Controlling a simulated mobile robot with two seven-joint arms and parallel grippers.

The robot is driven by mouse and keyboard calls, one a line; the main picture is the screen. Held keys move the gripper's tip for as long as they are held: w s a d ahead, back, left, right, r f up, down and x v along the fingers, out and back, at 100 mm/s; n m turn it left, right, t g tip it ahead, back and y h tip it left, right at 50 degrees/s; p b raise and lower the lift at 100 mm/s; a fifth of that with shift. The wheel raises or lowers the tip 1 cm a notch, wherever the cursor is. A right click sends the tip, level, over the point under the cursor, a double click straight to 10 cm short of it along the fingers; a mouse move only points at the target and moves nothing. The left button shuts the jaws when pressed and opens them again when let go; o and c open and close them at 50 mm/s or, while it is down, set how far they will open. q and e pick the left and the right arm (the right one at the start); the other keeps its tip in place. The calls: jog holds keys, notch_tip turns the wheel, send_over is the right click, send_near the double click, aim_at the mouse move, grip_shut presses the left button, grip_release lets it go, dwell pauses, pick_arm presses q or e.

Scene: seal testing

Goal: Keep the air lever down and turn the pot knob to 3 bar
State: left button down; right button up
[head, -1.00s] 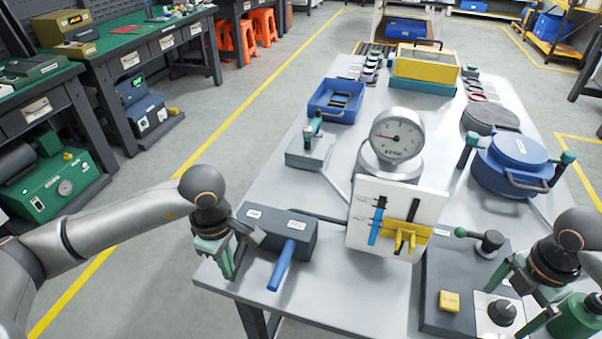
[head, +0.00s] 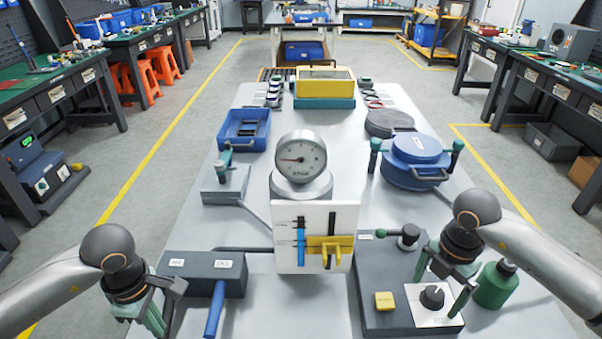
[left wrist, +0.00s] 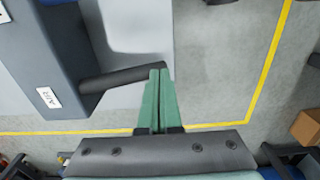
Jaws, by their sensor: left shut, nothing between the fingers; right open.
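The blue air lever (head: 214,308) sticks out toward me from the dark grey air box (head: 203,272), at the table's front left. My left gripper (head: 155,322) is shut and empty, left of the lever. In the left wrist view, its green fingertips (left wrist: 159,72) are together beside the end of a dark bar (left wrist: 122,79) coming from the box; I cannot tell whether they touch. The black pot knob (head: 432,297) sits on a white plate (head: 442,318). My right gripper (head: 441,284) is open, its fingers either side of the knob. The round gauge (head: 301,158) has its needle pointing left.
A white panel (head: 290,262) with blue and yellow parts stands upright in the middle. A yellow button (head: 384,301) is left of the knob. A green bottle (head: 496,286) stands right of my right gripper. A blue lidded pot (head: 416,160) stands farther back.

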jog(key=n, duration=0.8)
